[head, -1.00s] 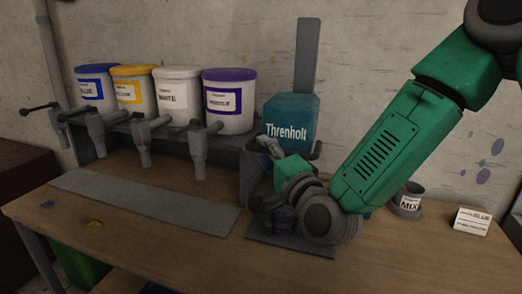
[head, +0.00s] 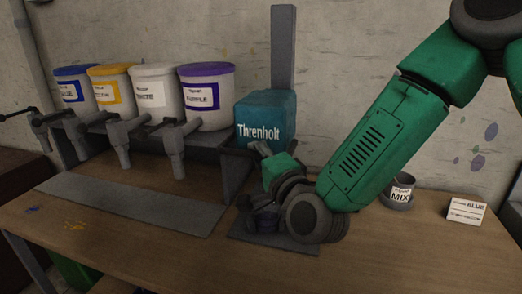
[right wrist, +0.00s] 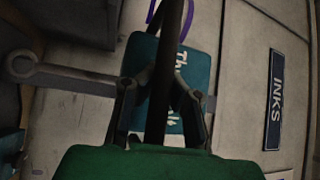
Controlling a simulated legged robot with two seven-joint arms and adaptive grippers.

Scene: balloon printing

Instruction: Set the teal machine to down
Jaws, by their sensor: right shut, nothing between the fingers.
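The teal machine (head: 265,118), a box lettered "Threnholt", sits on a tall grey column (head: 283,48) above a grey base plate (head: 290,245). My right gripper (head: 260,148) is at the lower front of the box, shut with nothing between its fingers. The arm hides much of the space below the box. In the right wrist view, the lettered teal face (right wrist: 200,65) is just beyond my fingers (right wrist: 157,85), and a dark bar crosses in front of it. I cannot tell whether the fingers touch the bar. My left gripper is not in view.
Blue, yellow, white and purple ink buckets (head: 207,100) stand on a rack with taps at the left. A MIX cup (head: 401,190) and a small card (head: 466,211) are at the right. The front of the wooden table (head: 150,255) is mostly clear.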

